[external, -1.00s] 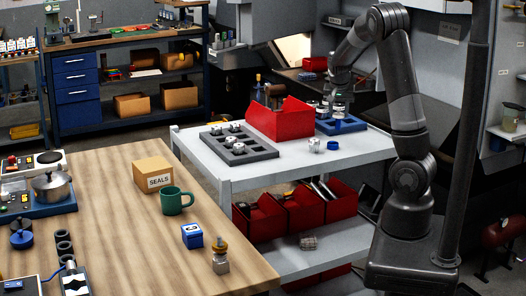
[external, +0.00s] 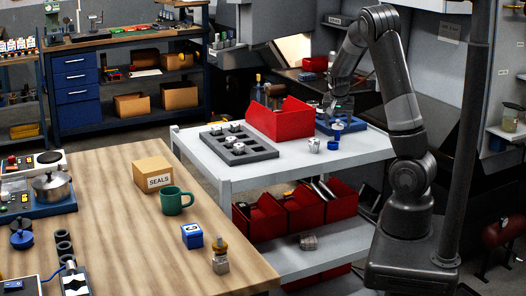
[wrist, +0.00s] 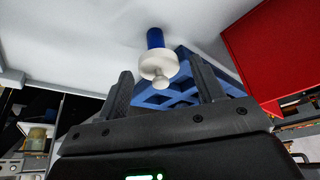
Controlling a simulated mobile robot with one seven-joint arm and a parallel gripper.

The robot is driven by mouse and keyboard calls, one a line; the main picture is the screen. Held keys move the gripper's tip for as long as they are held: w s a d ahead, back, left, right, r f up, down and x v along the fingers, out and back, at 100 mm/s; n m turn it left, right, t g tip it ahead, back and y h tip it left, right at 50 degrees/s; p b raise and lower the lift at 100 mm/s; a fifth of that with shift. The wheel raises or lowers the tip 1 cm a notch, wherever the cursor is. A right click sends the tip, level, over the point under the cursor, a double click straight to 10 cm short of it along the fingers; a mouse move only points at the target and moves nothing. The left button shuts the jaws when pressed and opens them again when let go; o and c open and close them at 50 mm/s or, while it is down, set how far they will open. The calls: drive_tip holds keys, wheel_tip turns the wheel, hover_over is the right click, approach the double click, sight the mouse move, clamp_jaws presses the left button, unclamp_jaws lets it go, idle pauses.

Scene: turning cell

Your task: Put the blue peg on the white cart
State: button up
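In the wrist view a short blue cylinder (wrist: 155,39), which looks like the blue peg, shows against the pale top of the white cart (wrist: 80,38). A white round piece with a small knob (wrist: 157,66) shows directly in front of it; I cannot tell whether the two are joined. My gripper (wrist: 164,80) is open, its fingers apart on either side of the knobbed piece with gaps. In the external view my gripper (external: 338,108) is low over the blue tray (external: 352,125) on the white cart (external: 240,174). A small blue round thing (external: 333,146) sits in front of that tray.
A red bin (external: 282,122) stands close left of the blue tray; it is at the right in the wrist view (wrist: 275,45). A grey pocketed tray (external: 255,153) and a small pale metal part (external: 314,145) are also on the cart. The wooden table (external: 120,235) is nearer the camera.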

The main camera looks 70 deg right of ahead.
drive_tip(key=shift+r, duration=0.1)
drive_tip(key=v, duration=1.2)
drive_tip(key=a+r+n+t+y, duration=0.2)
drive_tip(key=a+n, duration=0.4)
drive_tip(key=a, duration=0.9)
drive_tip(key=a+r+n+t+y, duration=0.2)
drive_tip(key=a+n, duration=0.3)
drive_tip(key=a, duration=0.9)
drive_tip(key=s+a+f+n+t, duration=0.1)
drive_tip(key=s+a+n, duration=0.4)
drive_tip(key=a, duration=0.5)
drive_tip(key=shift+s+n, duration=0.2)
drive_tip(key=shift+n, duration=0.1)
